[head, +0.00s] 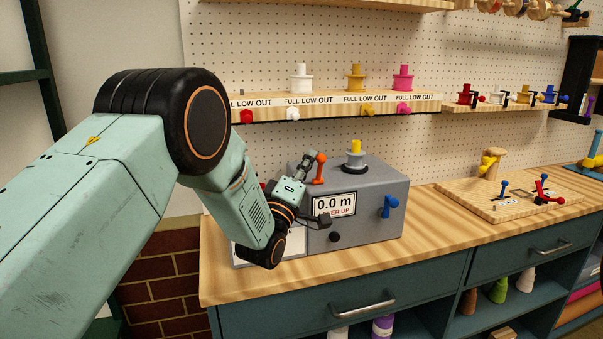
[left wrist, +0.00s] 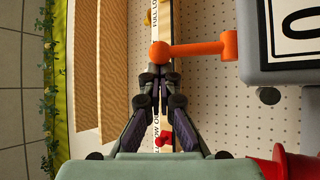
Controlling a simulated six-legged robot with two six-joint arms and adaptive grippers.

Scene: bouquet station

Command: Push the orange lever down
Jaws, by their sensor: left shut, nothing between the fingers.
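The orange lever (head: 319,170) stands upright on the left side of the grey machine (head: 375,190). My left gripper (head: 309,160) is shut and empty, just left of the lever's upper part. In the left wrist view, the lever (left wrist: 200,48) runs across the upper middle, its round end just beyond my shut fingertips (left wrist: 156,78). I cannot tell whether they touch it. The machine's display (head: 334,203) reads 0.0 m, with partly hidden red text ending in "ER UP" below. My right gripper is not in view.
A shelf (head: 340,108) with spools hangs above. A wooden board (head: 498,200) with small levers lies to the right on the bench (head: 425,232).

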